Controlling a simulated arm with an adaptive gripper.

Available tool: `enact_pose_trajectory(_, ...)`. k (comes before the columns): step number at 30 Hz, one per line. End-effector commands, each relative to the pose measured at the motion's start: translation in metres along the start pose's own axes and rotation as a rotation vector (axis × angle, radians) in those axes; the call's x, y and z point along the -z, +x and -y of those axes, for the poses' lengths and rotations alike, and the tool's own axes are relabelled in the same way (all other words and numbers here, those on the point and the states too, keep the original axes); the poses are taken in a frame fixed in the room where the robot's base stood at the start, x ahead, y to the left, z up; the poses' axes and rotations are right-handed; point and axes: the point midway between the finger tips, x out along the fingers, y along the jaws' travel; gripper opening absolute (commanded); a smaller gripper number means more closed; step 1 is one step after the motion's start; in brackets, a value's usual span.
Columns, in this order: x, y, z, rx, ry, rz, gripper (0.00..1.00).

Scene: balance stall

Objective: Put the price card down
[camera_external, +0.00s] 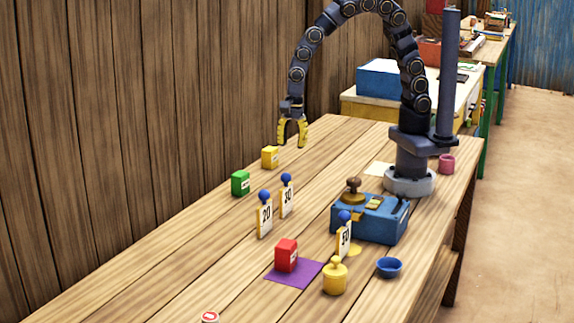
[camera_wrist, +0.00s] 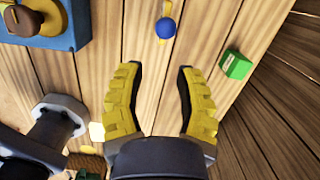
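Three price cards with blue ball knobs stand upright on the table in the external view: card 20 (camera_external: 265,222), card 30 (camera_external: 287,200) and card 50 (camera_external: 344,240). Card 50 is close to the blue scale box. My gripper (camera_external: 291,124) is raised above the table's far left part, beyond the cards and apart from them. In the wrist view its yellow fingers (camera_wrist: 160,72) are spread, with only bare planks between them. A blue knob (camera_wrist: 165,28) shows ahead of the fingertips there; I cannot tell which card it belongs to.
A yellow box (camera_external: 270,157), a green box (camera_external: 240,183) and a red box (camera_external: 286,255) on a purple cloth (camera_external: 300,280) stand around the cards. The blue scale box (camera_external: 385,222), yellow weight (camera_external: 335,278) and blue bowl (camera_external: 389,267) are at right. The near left planks are mostly clear.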

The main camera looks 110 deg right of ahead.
Motion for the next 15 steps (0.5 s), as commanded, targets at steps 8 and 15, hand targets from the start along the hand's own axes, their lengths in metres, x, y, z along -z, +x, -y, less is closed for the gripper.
enact_pose_trajectory(8, 0.059, -0.082, -0.066, -0.077, -0.802, -0.034, 0.34)
enact_pose_trajectory(15, 0.132, -0.131, -0.143, -0.211, -1.643, -0.024, 0.34)
